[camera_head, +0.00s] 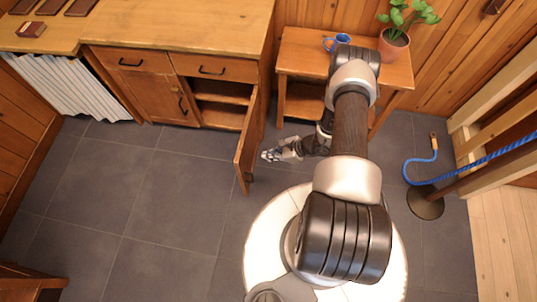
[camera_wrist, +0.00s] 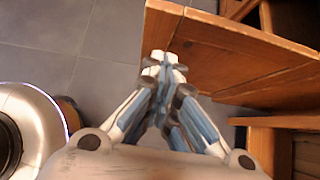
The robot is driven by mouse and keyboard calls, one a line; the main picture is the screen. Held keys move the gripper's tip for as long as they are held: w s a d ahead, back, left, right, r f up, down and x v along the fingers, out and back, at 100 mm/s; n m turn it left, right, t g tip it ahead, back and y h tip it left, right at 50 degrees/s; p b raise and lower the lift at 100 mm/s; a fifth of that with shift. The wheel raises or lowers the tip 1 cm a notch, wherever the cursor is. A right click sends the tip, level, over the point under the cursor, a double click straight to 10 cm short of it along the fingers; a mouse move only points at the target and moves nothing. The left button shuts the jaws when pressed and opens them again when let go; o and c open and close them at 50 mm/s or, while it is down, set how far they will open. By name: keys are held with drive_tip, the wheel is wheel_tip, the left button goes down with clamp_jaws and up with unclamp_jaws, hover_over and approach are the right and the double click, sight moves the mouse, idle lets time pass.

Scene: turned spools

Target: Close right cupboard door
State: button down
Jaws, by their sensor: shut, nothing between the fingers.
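The right cupboard door (camera_head: 246,143) is a wooden panel standing wide open, jutting out from the cabinet (camera_head: 181,62) into the room. The compartment (camera_head: 217,114) behind it shows a shelf. My gripper (camera_head: 266,156) is shut and empty, low down to the right of the door, on its outer face side and near its free end. In the wrist view the closed fingertips (camera_wrist: 163,62) overlap the edge of the door (camera_wrist: 240,52). I cannot tell whether they touch it. The left door (camera_head: 155,96) is shut.
A blue rope (camera_head: 480,160) on a post base (camera_head: 425,203) is further right. The tiled floor (camera_head: 170,190) left of the door is clear.

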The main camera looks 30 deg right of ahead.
sight(241, 159)
drive_tip(key=shift+w+a+f+b, duration=0.4)
drive_tip(key=shift+w+a+f, duration=0.45)
drive_tip(key=shift+a, duration=0.35)
drive_tip(key=shift+w+a+f+b, duration=0.35)
drive_tip(key=shift+w+a+f, duration=0.5)
drive_tip(key=shift+a, duration=0.3)
drive_tip(key=shift+w+a+f+b, duration=0.4)
drive_tip(key=shift+w+a+f, duration=0.3)
drive_tip(key=shift+w+a, duration=0.4)
drive_tip(key=shift+s+a, duration=0.1)
drive_tip(key=shift+a, duration=0.1)
